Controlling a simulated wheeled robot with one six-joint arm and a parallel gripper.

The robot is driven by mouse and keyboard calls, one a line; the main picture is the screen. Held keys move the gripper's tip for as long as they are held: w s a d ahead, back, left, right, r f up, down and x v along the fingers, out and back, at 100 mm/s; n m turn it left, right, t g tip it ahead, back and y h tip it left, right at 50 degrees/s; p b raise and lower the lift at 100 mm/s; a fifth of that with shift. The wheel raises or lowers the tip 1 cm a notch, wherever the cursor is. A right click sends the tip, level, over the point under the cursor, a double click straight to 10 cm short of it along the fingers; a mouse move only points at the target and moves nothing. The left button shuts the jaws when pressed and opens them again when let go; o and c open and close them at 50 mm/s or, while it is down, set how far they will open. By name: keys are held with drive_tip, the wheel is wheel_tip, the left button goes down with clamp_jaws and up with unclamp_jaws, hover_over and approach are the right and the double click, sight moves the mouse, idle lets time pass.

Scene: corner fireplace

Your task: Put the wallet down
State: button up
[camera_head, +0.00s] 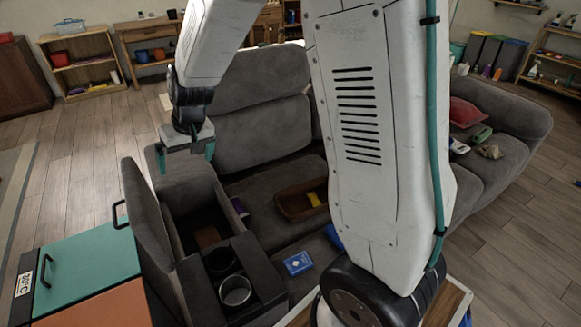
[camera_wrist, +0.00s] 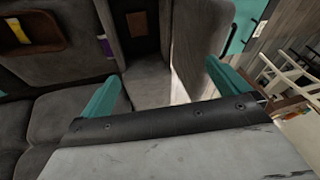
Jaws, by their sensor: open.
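A flat brown thing that looks like the wallet (camera_head: 207,236) lies at the bottom of the open storage compartment in the sofa's console (camera_head: 235,250). It also shows in the wrist view (camera_wrist: 137,24). The compartment's grey lid (camera_head: 147,215) stands raised on the left. My gripper (camera_head: 186,158) is open and empty, with its teal fingers apart, above and behind the compartment. In the wrist view my gripper (camera_wrist: 160,86) has nothing between its fingers, and the compartment is beyond them.
A brown tray (camera_head: 290,207) with a yellow thing is on the sofa seat. A purple thing (camera_head: 238,206) sits beside the console. A blue card box (camera_head: 298,263) lies right of the cup holders, one holding a metal cup (camera_head: 235,291). A teal-topped cabinet (camera_head: 85,268) stands at left.

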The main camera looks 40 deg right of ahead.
drive_tip(key=s+d+r, duration=0.2)
drive_tip(key=s+r, duration=0.9)
drive_tip(key=s, duration=0.5)
drive_tip(key=s+d+r+g+h, duration=0.1)
drive_tip(key=s, duration=0.7)
drive_tip(key=s+d+r, duration=0.1)
drive_tip(key=s+d, duration=0.1)
drive_tip(key=s, duration=0.6)
drive_tip(key=shift+s+d+r+g+h, duration=0.15)
drive_tip(key=shift+d+r+g+h, duration=0.1)
drive_tip(key=shift+g+h, duration=0.15)
